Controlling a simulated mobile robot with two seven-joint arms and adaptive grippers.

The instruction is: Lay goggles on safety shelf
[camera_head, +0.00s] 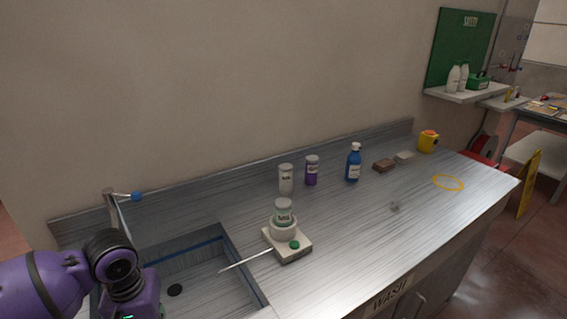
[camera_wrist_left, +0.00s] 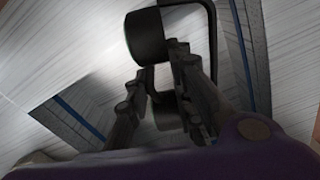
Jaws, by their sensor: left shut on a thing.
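My left gripper (camera_wrist_left: 160,85) is shut on dark goggles (camera_wrist_left: 144,36), over the sink area. In the left wrist view a black rounded piece shows above the fingers, another dark rounded part between them, and a thin black band at upper right. Part of the goggles is hidden by the fingers. In the head view my left arm is at lower left, and the goggles cannot be made out. The safety shelf (camera_head: 452,96) is a pale wall shelf at upper right, below a green board (camera_head: 461,45). My right gripper is not in view.
White bottles (camera_head: 459,78) and a green box (camera_head: 478,82) stand on the shelf. The metal counter (camera_head: 350,235) holds a jar on a scale (camera_head: 289,245), several containers along the back, a blue pump bottle (camera_head: 353,164) and a yellow ring (camera_head: 447,182). A faucet (camera_head: 122,197) rises behind the sink.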

